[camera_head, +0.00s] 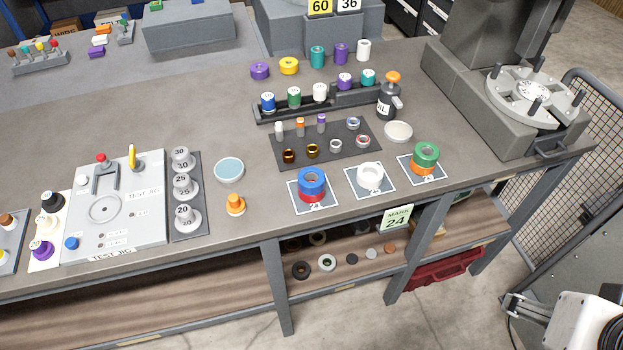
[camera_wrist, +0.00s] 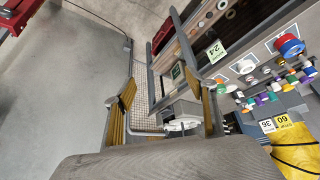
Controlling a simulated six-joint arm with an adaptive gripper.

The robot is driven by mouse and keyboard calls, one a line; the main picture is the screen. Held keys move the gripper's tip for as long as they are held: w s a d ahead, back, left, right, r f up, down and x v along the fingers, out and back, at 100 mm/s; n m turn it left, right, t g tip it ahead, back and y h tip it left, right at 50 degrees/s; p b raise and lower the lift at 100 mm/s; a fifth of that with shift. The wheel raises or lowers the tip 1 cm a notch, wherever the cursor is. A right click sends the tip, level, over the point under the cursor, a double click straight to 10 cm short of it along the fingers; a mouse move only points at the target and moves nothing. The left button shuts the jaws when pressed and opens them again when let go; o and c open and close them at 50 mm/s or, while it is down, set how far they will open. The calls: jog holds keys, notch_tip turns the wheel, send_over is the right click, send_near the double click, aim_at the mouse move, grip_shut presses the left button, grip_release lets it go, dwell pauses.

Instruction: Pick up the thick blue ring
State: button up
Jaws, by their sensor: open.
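The thick blue ring (camera_head: 311,178) sits on top of a red ring (camera_head: 312,196), stacked on a white-bordered mat (camera_head: 330,205) near the bench's front edge. In the wrist view the blue ring (camera_wrist: 291,46) shows at the upper right, with red beside it. My gripper (camera_wrist: 165,112) is open and empty, its two yellow-padded fingers wide apart. It is well away from the ring, off the bench's right end; my arm shows at the lower right of the head view.
White rings (camera_head: 369,176) and a green-over-orange stack (camera_head: 425,158) stand on mats to the right. An orange knobbed piece (camera_head: 235,204) stands to the left. A dark mat (camera_head: 325,143) with small parts lies behind. A round fixture (camera_head: 535,98) and mesh fence (camera_head: 590,120) are at right.

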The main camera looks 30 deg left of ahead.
jog(key=shift+o, duration=0.5)
jog(key=w+a+f+n+t+y, duration=0.1)
jog(key=w+a+n, duration=0.1)
jog(key=w+a, duration=0.35)
jog(key=w+a+f+n+t+y, duration=0.1)
jog(key=w+a+f+n+t, duration=0.1)
jog(key=w, duration=0.6)
jog(key=w+a+f+n+t, duration=0.1)
jog(key=w+a+n, duration=0.15)
jog(key=w, duration=0.45)
jog(key=s+a+f+n+g+y, duration=0.1)
jog(key=a+f+n+y, duration=0.1)
jog(key=a, duration=0.6)
jog(key=s+a+f+n+g+y, duration=0.1)
jog(key=a+f+y, duration=0.3)
jog(key=a, duration=0.5)
jog(key=s+a+f+n+g+y, duration=0.2)
jog(key=a+f+n+y, duration=0.1)
jog(key=a, duration=0.5)
jog(key=shift+s+a+n+y, duration=0.25)
jog(key=shift+s+n+y, duration=0.1)
jog(key=shift+y, duration=0.25)
jog(key=shift+s+a, duration=0.3)
jog(key=shift+a, duration=0.05)
